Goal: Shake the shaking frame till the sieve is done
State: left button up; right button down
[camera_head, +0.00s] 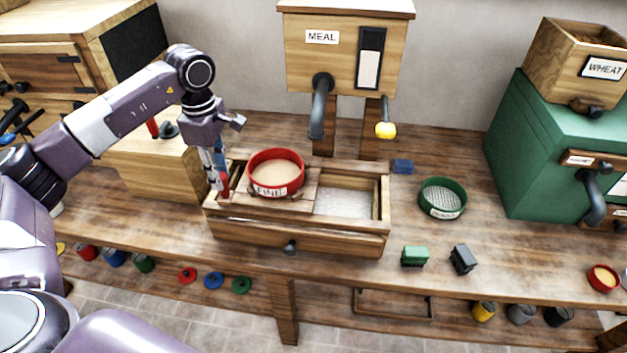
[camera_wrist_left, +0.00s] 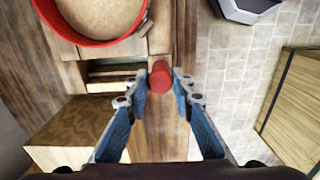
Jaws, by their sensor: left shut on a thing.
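The red sieve (camera_head: 276,187), labelled FINE, sits on the wooden shaking frame (camera_head: 314,184) over the left part of a wooden box (camera_head: 330,238). Tan meal fills much of the sieve's inside; how much has passed through cannot be told. The box's open right part shows a pale whitish surface. My left gripper (camera_head: 219,180) is shut on the red handle (camera_head: 224,188) at the frame's left end. In the left wrist view the red handle (camera_wrist_left: 160,76) lies between the blue-padded fingers, with the red sieve (camera_wrist_left: 98,40) just beyond. My right gripper is not in view.
A MEAL hopper (camera_head: 345,55) with a grey spout stands behind. A green sieve (camera_head: 442,198), a blue block (camera_head: 402,166) and a green block (camera_head: 414,256) lie to the right. A green mill (camera_head: 545,150) with a WHEAT bin (camera_head: 575,65) stands at far right.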

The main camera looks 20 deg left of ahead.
pick_arm(q)
jog(key=shift+s+a, duration=0.2)
jog(key=shift+a, duration=0.65)
jog(key=shift+s+a, duration=0.2)
jog(key=shift+a, duration=0.65)
jog(key=shift+s+a, duration=0.2)
jog(key=shift+a, duration=0.65)
jog(key=shift+s+a, duration=0.15)
jog(key=shift+a, duration=0.65)
jog(key=o, duration=1)
jog(key=shift+o, duration=0.2)
jog(key=shift+r, duration=0.1)
notch_tip(320, 180, up, 9)
jog(key=p, duration=0.7)
